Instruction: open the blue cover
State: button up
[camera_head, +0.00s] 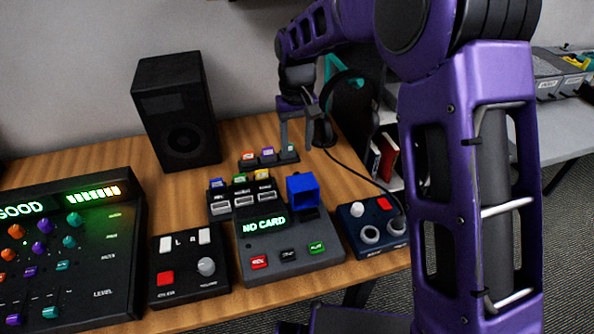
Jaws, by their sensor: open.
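The blue cover (303,187) is a small, box-shaped piece at the back right of the grey card device (290,251), whose lit display (264,224) reads NO CARD. I cannot tell from this view whether the cover is raised or down. My gripper (295,147) points down above the back of the table, behind the blue cover and apart from it. Its two fingers are spread, with nothing seen held between them. A small black module with a teal button (288,149) sits just below the fingers.
The wooden table (120,175) holds a black speaker (178,113) at the back. A mixer panel (65,250), a black switch box (188,268) and a dark blue box (371,224) stand along the front. Small labelled modules (242,192) sit behind the card device. A black cable runs at right.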

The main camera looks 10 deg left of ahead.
aim_at(297, 173)
notch_tip(297, 173, down, 9)
jog(key=shift+r+b, duration=0.1)
jog(key=shift+b, duration=0.45)
grip_shut()
dwell(1.1)
